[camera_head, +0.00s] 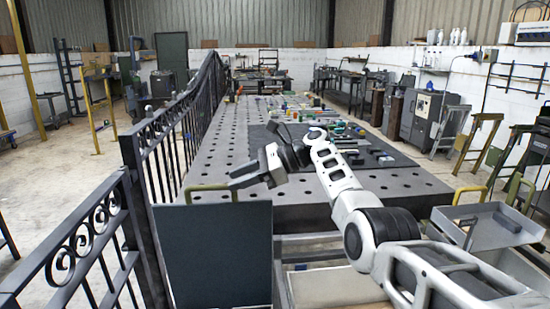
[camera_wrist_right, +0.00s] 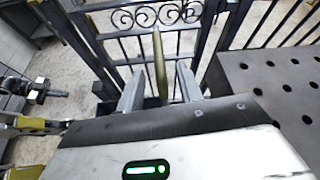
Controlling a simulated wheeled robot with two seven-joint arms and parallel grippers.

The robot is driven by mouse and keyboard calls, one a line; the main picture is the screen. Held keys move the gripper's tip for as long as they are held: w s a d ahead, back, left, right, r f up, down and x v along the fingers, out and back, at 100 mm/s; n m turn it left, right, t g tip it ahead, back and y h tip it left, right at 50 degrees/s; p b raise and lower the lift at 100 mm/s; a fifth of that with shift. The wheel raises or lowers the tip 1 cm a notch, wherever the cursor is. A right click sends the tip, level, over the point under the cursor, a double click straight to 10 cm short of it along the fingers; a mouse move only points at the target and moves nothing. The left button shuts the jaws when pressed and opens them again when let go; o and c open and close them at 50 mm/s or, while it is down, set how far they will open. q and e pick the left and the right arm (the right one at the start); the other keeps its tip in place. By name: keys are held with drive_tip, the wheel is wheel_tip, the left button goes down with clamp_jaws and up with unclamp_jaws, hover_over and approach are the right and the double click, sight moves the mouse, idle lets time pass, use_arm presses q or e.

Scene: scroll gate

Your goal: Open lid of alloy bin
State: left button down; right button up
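A dark blue-grey panel (camera_head: 220,255), which looks like the bin lid, stands steeply in the lower middle of the head view. An olive-yellow handle (camera_head: 212,188) is at its top edge. A pale surface beside it (camera_head: 335,286) may be the bin's inside; I cannot tell. My right gripper (camera_head: 231,179) is at the handle's right end, with its fingers apart. In the right wrist view the olive bar (camera_wrist_right: 160,66) stands between the two open fingers (camera_wrist_right: 159,85), with gaps showing on both sides. My left gripper is not in view.
A black scrolled metal gate (camera_head: 150,150) stands close on the left. A perforated steel table (camera_head: 300,195) with tools on a dark mat lies beyond the gripper. A grey open tray (camera_head: 490,226) is at the right. Open concrete floor (camera_head: 60,170) lies beyond the gate.

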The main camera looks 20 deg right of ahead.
use_arm(q)
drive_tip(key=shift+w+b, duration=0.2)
drive_tip(key=shift+b, duration=0.2)
use_arm(e)
drive_tip(key=v, duration=0.9)
drive_tip(key=shift+s+d, duration=0.15)
drive_tip(key=shift+d, duration=0.25)
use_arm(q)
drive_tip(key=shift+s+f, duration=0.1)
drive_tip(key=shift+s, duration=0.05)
